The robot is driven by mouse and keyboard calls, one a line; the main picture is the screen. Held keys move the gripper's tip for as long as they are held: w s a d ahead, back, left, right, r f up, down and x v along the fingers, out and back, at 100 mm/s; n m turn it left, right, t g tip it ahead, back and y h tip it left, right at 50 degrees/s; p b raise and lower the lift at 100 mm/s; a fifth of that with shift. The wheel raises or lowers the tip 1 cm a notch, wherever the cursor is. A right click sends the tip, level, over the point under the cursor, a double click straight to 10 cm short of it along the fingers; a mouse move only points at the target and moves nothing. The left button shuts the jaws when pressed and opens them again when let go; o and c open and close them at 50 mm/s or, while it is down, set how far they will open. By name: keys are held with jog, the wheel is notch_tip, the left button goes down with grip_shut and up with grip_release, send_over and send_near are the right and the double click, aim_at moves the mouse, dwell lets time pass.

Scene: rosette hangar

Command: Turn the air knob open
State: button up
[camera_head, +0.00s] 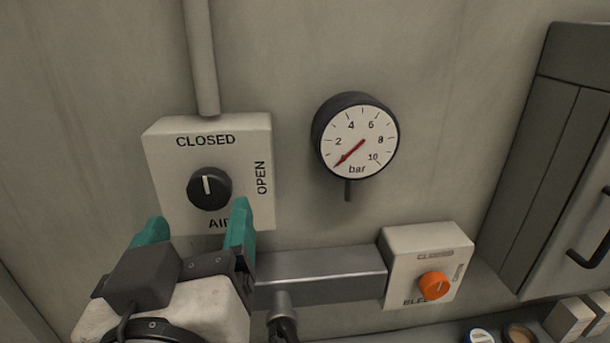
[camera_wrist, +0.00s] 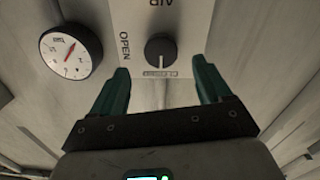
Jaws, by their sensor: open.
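The air knob (camera_head: 209,188) is a round black knob with a white pointer line, on a pale box (camera_head: 255,140) marked CLOSED at the top, OPEN at the right and AIR below. Its pointer stands up, at CLOSED. My gripper (camera_head: 196,226) has teal fingers, spread open and empty, just below the knob in the head view. In the wrist view the knob (camera_wrist: 160,49) is ahead, beyond and between the two fingertips (camera_wrist: 160,75), and nothing touches it. That view shows the box upside down.
A round gauge (camera_head: 357,143) marked bar, its red needle near the low end, is right of the air box. A bleed box (camera_head: 400,245) with an orange knob (camera_head: 433,286) is lower right. A grey pipe (camera_head: 202,60) rises above the air box. A grey cabinet (camera_head: 560,140) stands at the right.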

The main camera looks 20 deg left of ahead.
aim_at(208, 195)
jog(key=shift+x, duration=2.55)
jog(key=shift+a, duration=0.1)
jog(key=shift+c, duration=0.3)
jog(key=c, duration=1)
